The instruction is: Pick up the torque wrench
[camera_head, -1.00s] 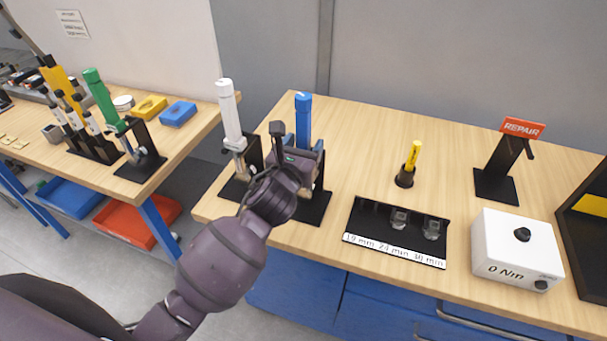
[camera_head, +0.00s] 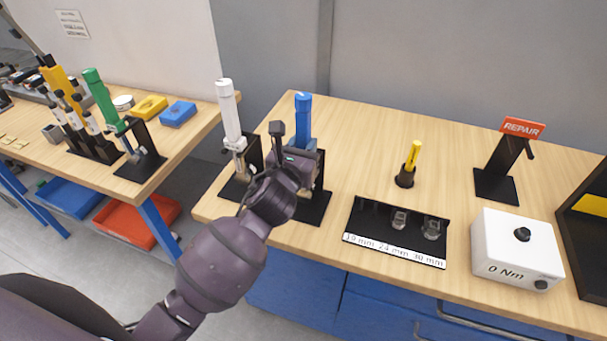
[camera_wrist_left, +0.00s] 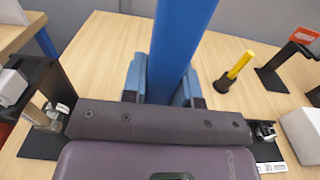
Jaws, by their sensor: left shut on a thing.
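A blue-handled torque wrench (camera_head: 303,115) stands upright in a black stand (camera_head: 316,205) on the wooden bench. In the left wrist view its blue shaft (camera_wrist_left: 178,45) rises between my fingers. My left gripper (camera_head: 300,158) is shut on the blue wrench below its handle; in the left wrist view the gripper (camera_wrist_left: 163,82) has a finger on each side of the shaft. The wrench's lower end is hidden behind my gripper. A white-handled wrench (camera_head: 229,115) stands upright in its own stand just left. A green-handled wrench (camera_head: 102,97) stands on the left bench. My right gripper is not in view.
A socket tray (camera_head: 395,235) marked 19, 24 and 30 mm lies to the right. Behind it stands a yellow marker (camera_head: 412,160) in a black holder. A white box reading 0 Nm (camera_head: 515,250) and a REPAIR stand (camera_head: 500,180) are farther right.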

